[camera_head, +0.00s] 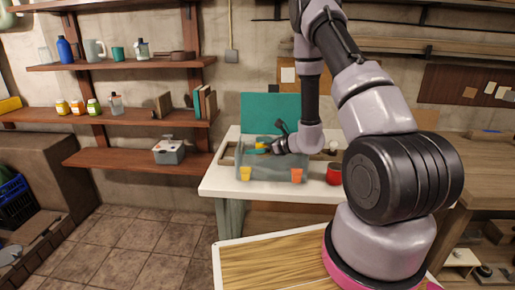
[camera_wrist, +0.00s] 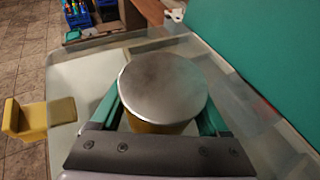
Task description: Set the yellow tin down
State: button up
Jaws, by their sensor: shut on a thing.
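The yellow tin (camera_wrist: 163,88) has a round silver lid, with a strip of its yellow side showing below. My gripper (camera_wrist: 160,112) is shut on it, with a teal finger on each side. In the head view the yellow tin (camera_head: 262,145) is small, at the end of my arm, over or inside a see-through box (camera_head: 268,172) on a white table. I cannot tell whether the tin's underside touches the box floor.
The box's teal lid (camera_head: 270,113) stands open behind it. A yellow latch (camera_head: 245,174) and an orange latch (camera_head: 297,175) hang on its front. A red jar (camera_head: 333,174) stands to its right. The white table (camera_head: 215,183) is bare at its left front.

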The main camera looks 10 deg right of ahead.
jog(key=shift+f, duration=0.3)
jog(key=o, duration=1.6)
jog(key=shift+r, duration=0.1)
